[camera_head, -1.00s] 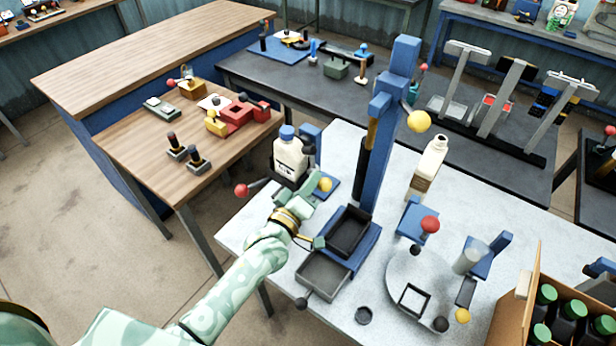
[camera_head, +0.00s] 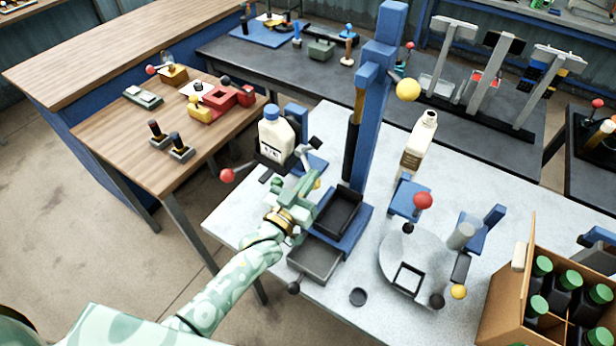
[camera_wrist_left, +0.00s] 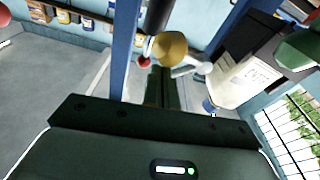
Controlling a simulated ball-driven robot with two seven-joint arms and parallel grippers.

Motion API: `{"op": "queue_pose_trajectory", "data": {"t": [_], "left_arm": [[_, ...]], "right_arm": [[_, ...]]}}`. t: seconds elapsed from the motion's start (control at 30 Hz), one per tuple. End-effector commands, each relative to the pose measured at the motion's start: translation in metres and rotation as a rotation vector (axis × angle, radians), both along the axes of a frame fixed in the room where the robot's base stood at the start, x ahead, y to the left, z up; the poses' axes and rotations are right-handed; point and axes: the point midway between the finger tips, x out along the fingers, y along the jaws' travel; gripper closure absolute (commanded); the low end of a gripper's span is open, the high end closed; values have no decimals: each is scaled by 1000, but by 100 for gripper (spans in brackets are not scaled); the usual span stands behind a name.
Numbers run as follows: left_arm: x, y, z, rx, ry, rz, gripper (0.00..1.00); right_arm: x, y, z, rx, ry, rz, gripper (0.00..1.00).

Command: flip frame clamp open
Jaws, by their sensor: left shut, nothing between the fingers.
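A white jug (camera_head: 278,132) with a blue cap stands upright in a dark holder on the blue frame at the left end of the grey-white table. It also shows, tilted, in the left wrist view (camera_wrist_left: 243,78). The frame clamp's lever appears as a light arm with a yellow ball (camera_wrist_left: 169,46) in the left wrist view, close ahead of my fingers. In the head view that ball is mostly hidden behind my gripper. A red ball lever (camera_head: 227,175) sticks out left of the jug. My left gripper (camera_head: 304,186) is shut and empty, just in front of the jug. My right gripper is not in view.
A tall blue post (camera_head: 374,110) with a yellow knob (camera_head: 408,89) rises right of my gripper. Dark trays (camera_head: 338,212) sit below it. A second jug (camera_head: 419,142), a round turntable (camera_head: 395,262) and a cardboard box (camera_head: 500,310) of bottles stand further right.

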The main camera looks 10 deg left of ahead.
Motion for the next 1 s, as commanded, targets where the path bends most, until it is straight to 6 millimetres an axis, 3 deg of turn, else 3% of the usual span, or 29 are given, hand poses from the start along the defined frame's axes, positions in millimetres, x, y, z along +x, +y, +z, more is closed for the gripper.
{"op": "queue_pose_trajectory", "data": {"t": [0.8,1.0], "left_arm": [[0,0,-6,90,-34,1,100],[4,2,13,90,-36,2,100]], "right_arm": [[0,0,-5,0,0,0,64],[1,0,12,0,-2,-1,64]]}}
